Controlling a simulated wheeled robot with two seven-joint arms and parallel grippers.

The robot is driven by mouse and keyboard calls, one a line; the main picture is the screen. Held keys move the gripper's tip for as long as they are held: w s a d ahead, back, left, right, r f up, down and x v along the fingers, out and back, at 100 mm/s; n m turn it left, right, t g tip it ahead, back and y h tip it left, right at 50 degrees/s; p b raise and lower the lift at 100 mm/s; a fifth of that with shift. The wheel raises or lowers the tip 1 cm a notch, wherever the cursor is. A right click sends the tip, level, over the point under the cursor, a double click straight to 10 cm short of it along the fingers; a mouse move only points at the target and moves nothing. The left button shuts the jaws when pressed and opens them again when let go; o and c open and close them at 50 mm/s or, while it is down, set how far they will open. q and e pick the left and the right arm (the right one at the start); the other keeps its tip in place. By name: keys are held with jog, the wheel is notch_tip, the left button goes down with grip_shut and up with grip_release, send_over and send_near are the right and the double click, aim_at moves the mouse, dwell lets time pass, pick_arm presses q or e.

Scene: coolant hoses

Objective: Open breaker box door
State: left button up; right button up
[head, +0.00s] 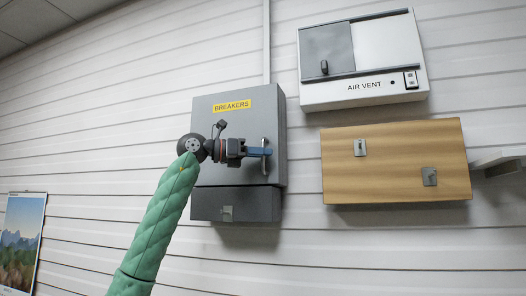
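The breaker box (215,125) is a grey wall-mounted box with a yellow "BREAKERS" label (231,106). Its door looks closed. A vertical metal handle (264,142) sits near the right edge of the door. My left gripper (262,152) reaches in from the left, in front of the door. Its blue fingers are at the handle and cross its middle; the handle's ends show above and below them. Whether the fingers are closed on the handle is not clear from this angle. My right gripper is not in view.
A darker grey box (254,205) with a small latch is directly below the breaker box. To the right are a white air vent unit (364,60) and a wooden panel (395,160) with two metal latches. A landscape picture (20,240) is at lower left.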

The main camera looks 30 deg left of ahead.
pick_arm(q)
jog(key=shift+w, duration=0.1)
jog(key=shift+w+d, duration=0.2)
jog(key=shift+d, duration=0.1)
grip_shut()
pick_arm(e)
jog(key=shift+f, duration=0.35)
pick_arm(q)
jog(key=shift+s, duration=0.1)
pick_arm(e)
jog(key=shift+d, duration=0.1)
